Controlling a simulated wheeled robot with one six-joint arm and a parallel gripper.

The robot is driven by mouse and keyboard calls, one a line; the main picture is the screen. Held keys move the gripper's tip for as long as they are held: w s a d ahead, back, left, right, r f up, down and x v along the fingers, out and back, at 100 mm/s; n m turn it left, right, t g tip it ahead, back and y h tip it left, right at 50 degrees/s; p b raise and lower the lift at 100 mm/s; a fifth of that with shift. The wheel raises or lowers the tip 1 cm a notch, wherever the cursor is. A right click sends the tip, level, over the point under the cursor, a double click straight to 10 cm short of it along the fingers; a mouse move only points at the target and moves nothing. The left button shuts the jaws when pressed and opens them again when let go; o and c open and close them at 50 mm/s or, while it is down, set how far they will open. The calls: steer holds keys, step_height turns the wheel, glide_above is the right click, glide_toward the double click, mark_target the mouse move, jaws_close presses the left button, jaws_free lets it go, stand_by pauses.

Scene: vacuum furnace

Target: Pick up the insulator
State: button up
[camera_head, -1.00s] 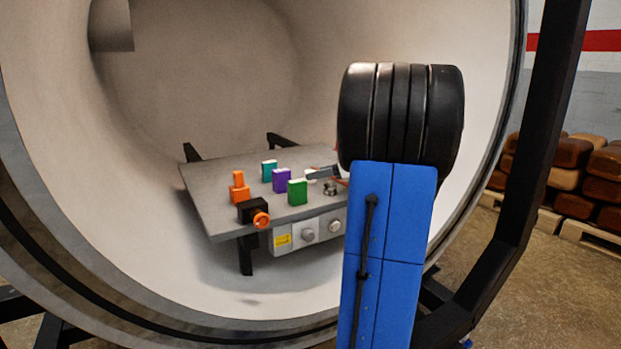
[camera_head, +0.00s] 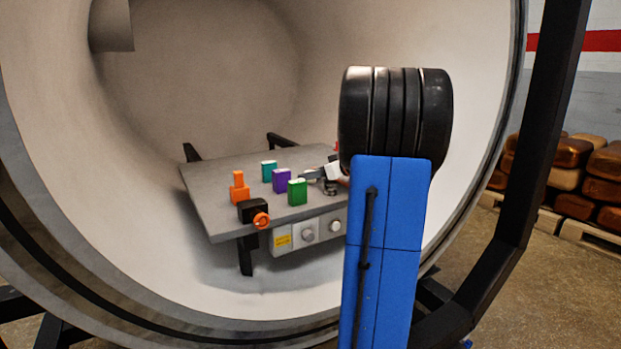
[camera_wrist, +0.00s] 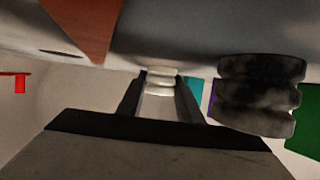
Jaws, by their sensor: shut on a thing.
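The insulator (camera_wrist: 161,84) is a small cream, ribbed piece. In the wrist view it sits between the two dark fingers of my gripper (camera_wrist: 162,78), which is shut on it. The grey table surface (camera_wrist: 190,45) shows at the top of that view, close to the insulator; I cannot tell whether they touch. In the head view my gripper (camera_head: 314,175) is low over the right part of the grey table (camera_head: 220,214), partly hidden behind my arm. The insulator is too small there to make out clearly.
A dark ribbed piece (camera_wrist: 258,95) stands beside my gripper; it also shows in the head view (camera_head: 331,188). Green (camera_head: 297,192), purple (camera_head: 281,181) and teal (camera_head: 269,171) blocks, an orange piece (camera_head: 239,190) and a black-orange piece (camera_head: 254,212) stand on the table. The round furnace wall (camera_head: 150,240) surrounds it.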

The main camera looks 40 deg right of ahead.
steer(key=shift+r, duration=0.1)
step_height(320, 180, up, 10)
steer(key=shift+f, duration=0.1)
stand_by(0.4)
steer(key=shift+d, duration=0.15)
stand_by(0.3)
steer(key=w+d+m+h, duration=0.2)
steer(key=d+m+h, duration=0.25)
steer(key=d, duration=0.85)
steer(key=shift+h, duration=0.35)
steer(key=f, duration=0.5)
steer(key=shift+d+f, duration=0.3)
steer(key=shift+f, duration=2.1)
steer(key=shift+f, duration=0.15)
